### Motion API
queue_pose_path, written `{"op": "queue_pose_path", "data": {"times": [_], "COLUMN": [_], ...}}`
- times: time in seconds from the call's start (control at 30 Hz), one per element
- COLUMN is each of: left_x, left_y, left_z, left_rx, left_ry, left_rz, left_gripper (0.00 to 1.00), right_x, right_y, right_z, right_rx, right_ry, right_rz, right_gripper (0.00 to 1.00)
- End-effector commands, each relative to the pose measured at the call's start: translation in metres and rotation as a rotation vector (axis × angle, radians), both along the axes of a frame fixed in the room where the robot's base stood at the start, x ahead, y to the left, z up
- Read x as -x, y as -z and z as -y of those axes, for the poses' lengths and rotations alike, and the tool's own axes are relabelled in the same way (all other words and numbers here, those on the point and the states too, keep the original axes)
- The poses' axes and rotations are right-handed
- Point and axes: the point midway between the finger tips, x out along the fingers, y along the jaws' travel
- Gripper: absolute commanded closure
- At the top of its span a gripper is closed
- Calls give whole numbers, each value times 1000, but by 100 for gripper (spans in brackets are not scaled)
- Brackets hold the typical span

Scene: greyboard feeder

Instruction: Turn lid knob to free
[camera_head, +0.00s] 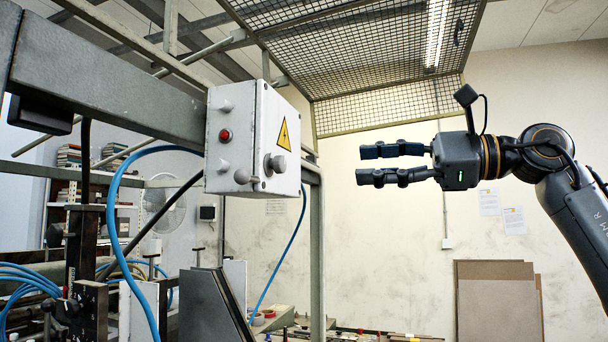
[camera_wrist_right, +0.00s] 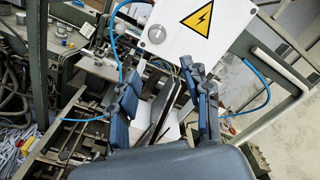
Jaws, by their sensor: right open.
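A white electrical box (camera_head: 247,138) with a yellow warning triangle hangs on the grey frame beam in the head view. The grey lid knob (camera_head: 274,164) sits on its right-hand face, below the triangle. My right gripper (camera_head: 358,165) is open and empty, to the right of the box and level with the knob, with a clear gap between them. In the right wrist view the box (camera_wrist_right: 240,20) is at the top, the knob (camera_wrist_right: 157,34) at its lower left. The right gripper (camera_wrist_right: 160,88) spreads its fingers below it, touching nothing. My left gripper is not in view.
The box's left-hand face carries a red button (camera_head: 225,135) and pale knobs. A blue hose (camera_head: 120,215) loops beside the box. A grey frame post (camera_head: 317,260) stands behind it. Brown boards (camera_head: 497,300) lean on the back wall. The air between gripper and box is free.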

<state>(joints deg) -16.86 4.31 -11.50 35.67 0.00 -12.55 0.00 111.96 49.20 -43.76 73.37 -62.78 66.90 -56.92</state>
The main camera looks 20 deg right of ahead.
Motion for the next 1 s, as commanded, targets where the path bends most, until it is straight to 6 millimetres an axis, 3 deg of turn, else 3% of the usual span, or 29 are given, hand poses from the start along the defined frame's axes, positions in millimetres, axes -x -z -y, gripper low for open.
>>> {"op": "queue_pose_path", "data": {"times": [0.17, 0.7, 1.0], "left_x": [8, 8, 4], "left_y": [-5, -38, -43], "left_z": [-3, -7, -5], "left_rx": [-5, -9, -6], "left_ry": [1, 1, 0], "left_rz": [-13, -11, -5], "left_gripper": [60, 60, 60], "right_x": [-6, -65, -76], "right_y": [-2, -3, -1], "right_z": [-12, -98, -114], "right_rx": [9, 5, 4], "right_ry": [2, 1, 1], "right_rz": [5, 3, 3], "right_gripper": [52, 52, 52]}}
